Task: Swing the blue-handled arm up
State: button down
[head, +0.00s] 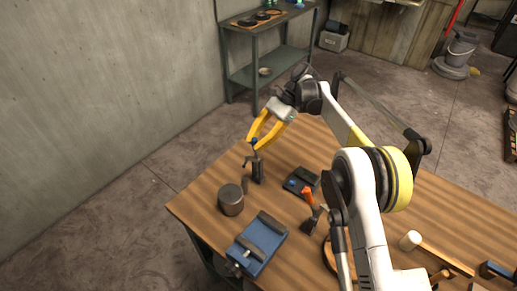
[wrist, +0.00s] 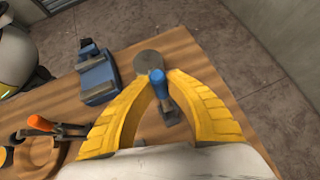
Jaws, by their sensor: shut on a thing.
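The blue-handled arm stands up from a small dark fixture (head: 258,168) near the far left part of the workbench. Its blue handle (head: 254,141) is at the tips of my yellow-fingered gripper (head: 253,139). In the wrist view the blue handle (wrist: 157,80) sits between the two fingertips (wrist: 157,74), and the dark lower part of the arm shows below it. My gripper is shut on the blue handle, reaching down from above. The fingers hide part of the fixture in the wrist view.
A grey metal cylinder (head: 231,201) stands close in front of the fixture. A blue vise (head: 257,243), an orange-handled tool (head: 309,199), a dark button box (head: 301,182) and a mallet (head: 411,241) are on the wooden bench (head: 190,206). A shelf (head: 270,72) stands behind.

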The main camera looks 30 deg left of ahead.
jog(key=shift+w+f, duration=0.1)
jog(key=shift+w, duration=0.15)
dwell(0.3)
jog(key=c, duration=1.4)
grip_release()
jog(key=shift+g, duration=0.3)
jog(key=shift+o, duration=0.2)
notch_tip(320, 180, up, 10)
jog(key=shift+r, duration=0.1)
